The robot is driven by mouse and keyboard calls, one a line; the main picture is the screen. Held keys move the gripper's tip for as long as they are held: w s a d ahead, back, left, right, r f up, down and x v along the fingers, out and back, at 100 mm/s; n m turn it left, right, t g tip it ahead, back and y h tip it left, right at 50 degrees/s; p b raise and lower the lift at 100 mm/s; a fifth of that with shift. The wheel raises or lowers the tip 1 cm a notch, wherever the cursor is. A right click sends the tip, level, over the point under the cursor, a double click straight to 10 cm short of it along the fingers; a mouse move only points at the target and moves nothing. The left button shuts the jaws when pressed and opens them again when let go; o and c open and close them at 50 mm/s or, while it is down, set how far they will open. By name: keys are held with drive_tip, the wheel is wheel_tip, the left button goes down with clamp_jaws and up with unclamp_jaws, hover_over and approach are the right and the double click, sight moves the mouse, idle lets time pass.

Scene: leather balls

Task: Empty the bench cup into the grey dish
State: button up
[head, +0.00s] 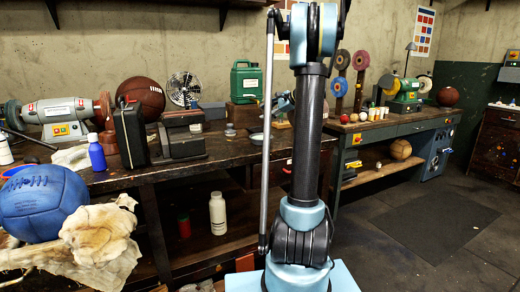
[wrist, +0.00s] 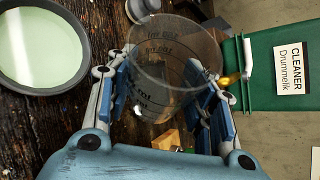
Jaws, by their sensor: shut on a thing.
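A clear cup (wrist: 172,50) with dark measuring marks fills the upper middle of the wrist view. My gripper (wrist: 166,78) is shut on it, with blue fingers on both sides of its wall. I cannot tell what is inside the cup or how far it leans. The grey dish (wrist: 97,35), round with a pale green inside, lies on the dark bench at upper left, beside the cup and apart from it. In the head view the dish (head: 257,138) is on the left bench near its right end. My arm hides most of my gripper and the cup there.
A green cleaner canister (wrist: 267,65) stands right of the cup in the wrist view; it also shows in the head view (head: 246,82). A small wooden block (wrist: 166,142) and a round metal piece (wrist: 143,8) are close by. Bare bench lies between dish and gripper.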

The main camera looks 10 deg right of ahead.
sight(268, 106)
drive_tip(key=shift+w+r, duration=0.1)
drive_tip(key=shift+r, duration=0.3)
drive_tip(key=r, duration=0.1)
drive_tip(key=w+r+m+g+b, duration=0.1)
drive_tip(key=d+r+m+g+y, duration=0.1)
drive_tip(key=r, duration=0.1)
drive_tip(key=shift+w+b, duration=0.3)
drive_tip(key=shift+w, duration=0.05)
drive_tip(key=shift+w+d+r+m+g+y+b, duration=0.2)
drive_tip(key=shift+w+r+m+g+y+b, duration=0.15)
drive_tip(key=shift+w+r+m+g+b, duration=0.3)
drive_tip(key=shift+w+d+r+m+g+y+b, duration=0.15)
drive_tip(key=shift+w+r+m+g+y+b, duration=0.2)
drive_tip(key=shift+r+m+g+b, duration=0.35)
